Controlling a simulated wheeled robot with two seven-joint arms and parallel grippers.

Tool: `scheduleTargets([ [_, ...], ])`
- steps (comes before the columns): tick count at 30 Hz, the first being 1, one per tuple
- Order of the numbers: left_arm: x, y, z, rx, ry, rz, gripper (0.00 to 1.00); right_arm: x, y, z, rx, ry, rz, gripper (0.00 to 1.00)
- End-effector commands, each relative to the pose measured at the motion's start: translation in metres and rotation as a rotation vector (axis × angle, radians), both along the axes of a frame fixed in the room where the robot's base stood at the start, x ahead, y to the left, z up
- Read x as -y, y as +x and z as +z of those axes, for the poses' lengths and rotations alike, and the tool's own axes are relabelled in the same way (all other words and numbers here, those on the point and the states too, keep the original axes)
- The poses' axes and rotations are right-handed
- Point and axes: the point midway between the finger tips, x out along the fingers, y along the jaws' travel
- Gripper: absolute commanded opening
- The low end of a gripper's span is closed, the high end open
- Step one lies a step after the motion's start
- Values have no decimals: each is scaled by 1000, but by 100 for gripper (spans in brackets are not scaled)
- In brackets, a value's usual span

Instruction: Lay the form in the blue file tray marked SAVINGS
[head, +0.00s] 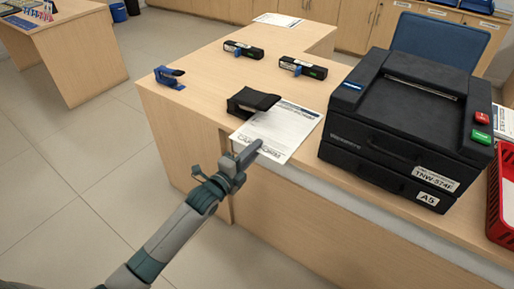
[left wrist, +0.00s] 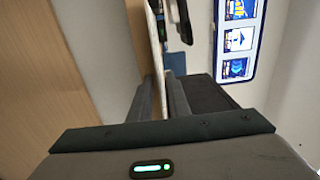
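The form (head: 288,122), a white printed sheet, lies on the wooden counter with its near end sticking out past the edge. My left gripper (head: 250,153) is at that overhanging end. In the left wrist view, the form (left wrist: 158,60) shows edge-on as a thin white strip between the two fingers (left wrist: 162,100), which look closed on it. Labelled trays (head: 484,24) with some blue sit on the back cabinet at the top right; their labels are too small to read, so I cannot tell which is SAVINGS. My right gripper is out of view.
A black machine (head: 405,125) stands right of the form, with a red crate (head: 503,200) beyond it. A black stamp-like holder (head: 252,101) touches or nearly touches the form's far left corner. Two black stamps (head: 303,67) and a blue stapler (head: 170,77) lie behind. A blue chair (head: 440,40) stands behind the machine.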

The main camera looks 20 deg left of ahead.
Motion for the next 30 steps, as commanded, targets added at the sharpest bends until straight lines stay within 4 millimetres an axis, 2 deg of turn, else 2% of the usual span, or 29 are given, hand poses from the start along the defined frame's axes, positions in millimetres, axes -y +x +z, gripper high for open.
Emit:
scheduleTargets([
  [3, 0, 0, 0, 0, 0, 0, 15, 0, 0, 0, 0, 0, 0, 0],
  [7, 0, 0, 0, 0, 0, 0, 0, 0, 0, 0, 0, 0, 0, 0],
  [15, 0, 0, 2, 0, 0, 0, 0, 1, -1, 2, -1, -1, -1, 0],
  [24, 0, 0, 27, 0, -1, 0, 0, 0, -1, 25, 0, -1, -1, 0],
  [30, 0, 0, 25, 0, 0, 0, 0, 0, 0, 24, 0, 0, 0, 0],
])
